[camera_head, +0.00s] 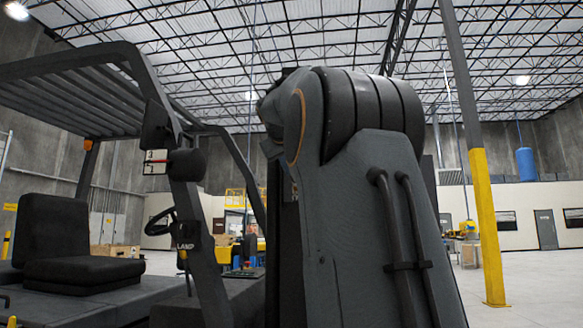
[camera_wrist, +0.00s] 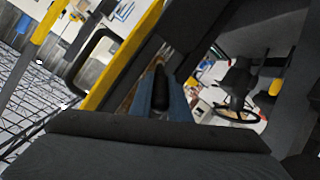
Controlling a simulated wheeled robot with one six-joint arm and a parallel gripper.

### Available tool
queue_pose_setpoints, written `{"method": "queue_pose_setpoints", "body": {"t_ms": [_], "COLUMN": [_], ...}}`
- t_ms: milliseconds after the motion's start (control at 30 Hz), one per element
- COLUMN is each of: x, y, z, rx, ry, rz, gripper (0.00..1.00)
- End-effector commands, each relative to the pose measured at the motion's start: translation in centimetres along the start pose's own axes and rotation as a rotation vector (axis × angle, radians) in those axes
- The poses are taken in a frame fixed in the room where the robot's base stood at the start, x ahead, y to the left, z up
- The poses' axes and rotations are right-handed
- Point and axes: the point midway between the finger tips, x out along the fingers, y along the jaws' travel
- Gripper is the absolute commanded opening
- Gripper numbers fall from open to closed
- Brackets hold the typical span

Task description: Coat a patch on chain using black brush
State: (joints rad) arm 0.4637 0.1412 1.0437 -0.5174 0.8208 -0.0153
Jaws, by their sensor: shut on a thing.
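My gripper (camera_wrist: 161,85) shows in the wrist view as two blue-grey fingers closed around a dark, narrow thing. This looks like the handle of the black brush (camera_wrist: 159,88); its bristles cannot be made out. In the head view my gripper and the brush are not visible, and my dark arm fills the centre. I cannot pick out the chain in either view. A dark forklift (camera_head: 70,285) stands at the left of the head view, and its steering wheel (camera_wrist: 238,116) shows right of the gripper in the wrist view. I see no contact between the brush and a chain.
The forklift's seat (camera_head: 80,245) and overhead guard (camera_head: 85,62) are at the left of the head view. A yellow-and-grey column (camera_head: 488,230) stands at the right. A yellow bar (camera_wrist: 122,62) crosses the wrist view close by. Open floor lies at far right.

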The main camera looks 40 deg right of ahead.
Motion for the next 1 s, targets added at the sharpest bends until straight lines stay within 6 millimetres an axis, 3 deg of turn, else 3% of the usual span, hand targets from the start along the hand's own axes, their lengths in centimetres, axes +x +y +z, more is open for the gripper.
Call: {"method": "queue_pose_setpoints", "body": {"t_ms": [1000], "x": [-1.6], "y": [2.5], "z": [-4.2], "rx": [0.0], "ry": [-0.001], "rz": [0.0], "gripper": [0.0]}}
